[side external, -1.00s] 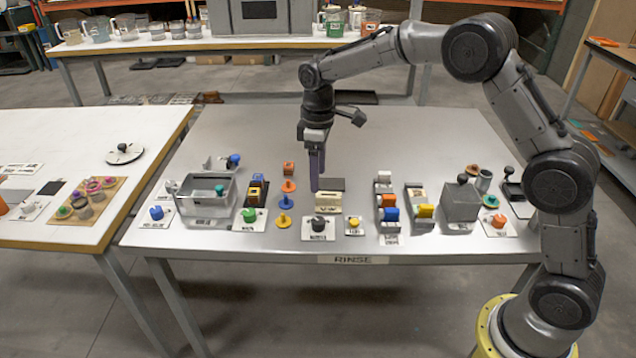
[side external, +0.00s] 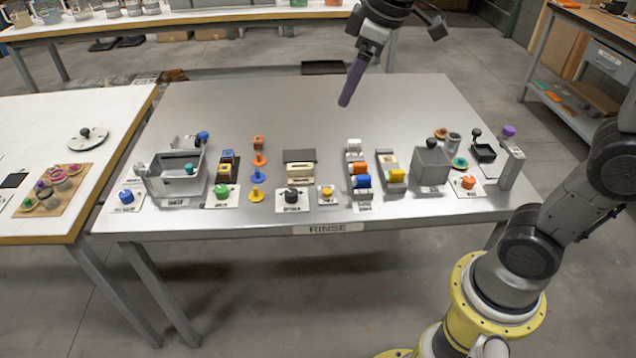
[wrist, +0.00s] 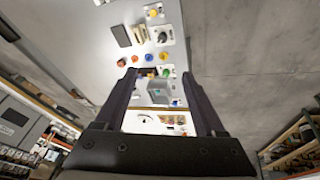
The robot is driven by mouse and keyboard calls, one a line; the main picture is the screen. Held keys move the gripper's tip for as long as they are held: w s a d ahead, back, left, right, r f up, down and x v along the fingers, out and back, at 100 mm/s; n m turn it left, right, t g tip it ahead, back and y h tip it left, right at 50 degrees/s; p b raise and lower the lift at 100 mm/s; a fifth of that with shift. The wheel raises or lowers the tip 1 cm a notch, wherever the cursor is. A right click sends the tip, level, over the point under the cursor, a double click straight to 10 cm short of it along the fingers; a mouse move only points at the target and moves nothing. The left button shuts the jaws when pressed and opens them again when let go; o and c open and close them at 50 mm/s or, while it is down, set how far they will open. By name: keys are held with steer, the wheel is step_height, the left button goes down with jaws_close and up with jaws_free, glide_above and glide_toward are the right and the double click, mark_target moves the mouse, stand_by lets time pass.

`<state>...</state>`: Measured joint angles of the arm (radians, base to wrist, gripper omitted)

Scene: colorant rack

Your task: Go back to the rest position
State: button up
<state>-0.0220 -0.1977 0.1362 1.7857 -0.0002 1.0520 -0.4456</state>
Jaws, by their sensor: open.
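My gripper (side external: 346,100) is in the air over the back part of the grey metal table (side external: 270,108), well above its top and clear of the parts on it. Its purple-grey fingers point down and slightly left in the side view. In the wrist view, the fingers (wrist: 160,78) are spread apart with nothing held between them. The table carries a "RINSE" label (side external: 327,228) on its front edge.
A white table (side external: 60,118) adjoins on the left. The table's back half is bare.

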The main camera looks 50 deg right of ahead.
steer(key=s+m+t, duration=0.1)
steer(key=s+m, duration=0.1)
steer(key=s, duration=1)
steer(key=s+f+m, duration=0.3)
steer(key=s+f, duration=0.3)
steer(key=f, duration=0.1)
steer(key=shift+s+d+f, duration=0.2)
steer(key=shift+s+d, duration=0.15)
steer(key=shift+d, duration=0.05)
